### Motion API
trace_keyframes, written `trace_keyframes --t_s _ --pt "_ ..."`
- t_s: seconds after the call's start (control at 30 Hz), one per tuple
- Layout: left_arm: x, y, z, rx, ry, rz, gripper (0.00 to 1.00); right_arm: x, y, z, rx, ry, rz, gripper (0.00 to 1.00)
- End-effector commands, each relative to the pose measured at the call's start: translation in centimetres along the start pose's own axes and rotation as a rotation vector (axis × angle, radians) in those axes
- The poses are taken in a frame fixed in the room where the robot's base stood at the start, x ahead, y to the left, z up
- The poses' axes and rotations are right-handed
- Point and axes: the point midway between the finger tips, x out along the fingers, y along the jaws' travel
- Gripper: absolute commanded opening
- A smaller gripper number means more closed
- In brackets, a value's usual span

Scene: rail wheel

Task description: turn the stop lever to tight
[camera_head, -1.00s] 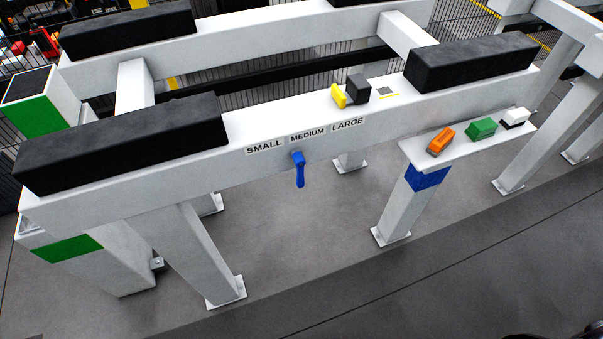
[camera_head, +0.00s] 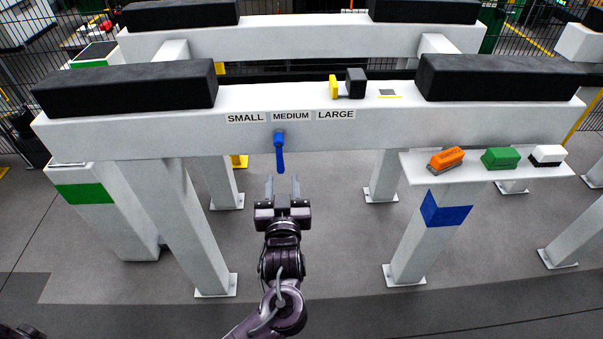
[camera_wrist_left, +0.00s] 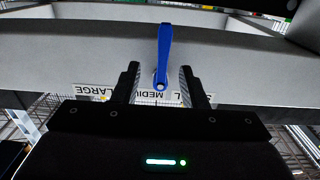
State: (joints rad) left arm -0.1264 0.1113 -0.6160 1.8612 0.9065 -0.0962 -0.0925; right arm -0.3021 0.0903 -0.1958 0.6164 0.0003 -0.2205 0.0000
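A blue lever (camera_head: 280,152) is mounted on the front face of the white beam (camera_head: 180,135), below the MEDIUM label (camera_head: 291,116). Its handle hangs down, nearly vertical. No label reading "tight" shows. My left gripper (camera_head: 282,183) is just below the lever in the head view, fingers pointing at the beam, open and empty. In the left wrist view the blue lever (camera_wrist_left: 165,50) appears between the two spread fingers of my left gripper (camera_wrist_left: 160,82); contact cannot be made out. My right gripper is not in view.
A yellow piece (camera_head: 333,87) and a black block (camera_head: 356,83) sit on the beam top. Black pads (camera_head: 125,88) lie on the beam. A side shelf (camera_head: 480,175) at right holds orange (camera_head: 446,158), green (camera_head: 501,158) and white (camera_head: 547,155) brushes. White legs stand below.

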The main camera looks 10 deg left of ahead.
Motion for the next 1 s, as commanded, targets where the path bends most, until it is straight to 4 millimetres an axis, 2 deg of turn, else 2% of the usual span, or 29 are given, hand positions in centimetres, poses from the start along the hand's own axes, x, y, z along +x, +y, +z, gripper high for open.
trace_keyframes --t_s 0.13,0.3,0.5,0.67,0.9,1.0 --pt "1.3 -0.1 -0.7 -0.006 0.012 -0.006 0.39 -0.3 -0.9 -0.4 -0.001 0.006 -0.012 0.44" --pt "4.2 -0.1 -0.7 -0.004 0.01 -0.005 0.39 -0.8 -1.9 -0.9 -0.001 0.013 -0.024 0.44" --pt "6.8 -0.1 -0.6 -0.004 0.009 -0.004 0.39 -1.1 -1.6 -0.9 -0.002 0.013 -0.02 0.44" --pt "7.7 -0.1 -0.5 -0.006 0.007 -0.003 0.39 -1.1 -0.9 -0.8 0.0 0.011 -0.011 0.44" --pt "7.7 -0.1 -0.5 -0.006 0.006 -0.003 0.39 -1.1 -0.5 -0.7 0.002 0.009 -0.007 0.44" --pt "7.7 -0.1 -0.5 -0.006 0.006 -0.003 0.26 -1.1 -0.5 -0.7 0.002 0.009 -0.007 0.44"
